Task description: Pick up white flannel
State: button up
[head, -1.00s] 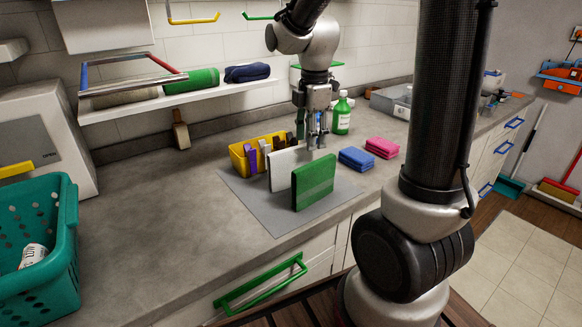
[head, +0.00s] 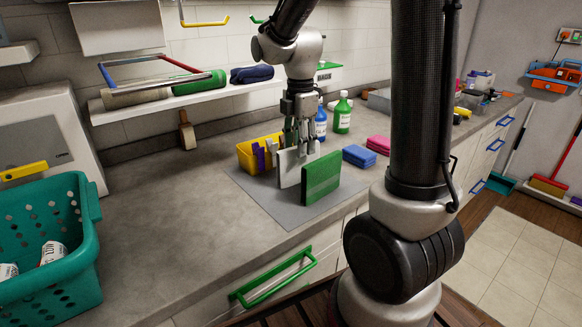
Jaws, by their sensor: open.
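The white flannel (head: 288,170) stands upright on a grey mat (head: 268,203), just behind a green flannel (head: 321,178) that also stands upright. My gripper (head: 299,150) points down at the white flannel's upper edge, with its fingers open. The fingers overlap the top of the white flannel in the picture; whether they touch it cannot be told. The green flannel hides part of the white one's right side.
A yellow bin (head: 248,156) with dark and purple items stands close behind. Blue sponges (head: 359,156) and pink sponges (head: 378,144) lie to the right. A green bottle (head: 342,114) and a blue bottle (head: 320,122) stand behind. A teal basket (head: 45,250) is at left; the counter between is clear.

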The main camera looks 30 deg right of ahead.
aim_at(298, 167)
jog(key=shift+a+f, duration=0.1)
jog(key=shift+a, duration=0.2)
jog(key=shift+s+f, duration=0.1)
jog(key=shift+f, duration=0.15)
jog(key=f, duration=0.7)
jog(key=shift+w+d+f, duration=0.1)
jog(key=shift+w+d, duration=0.1)
jog(key=shift+d, duration=0.05)
jog(key=c, duration=0.9)
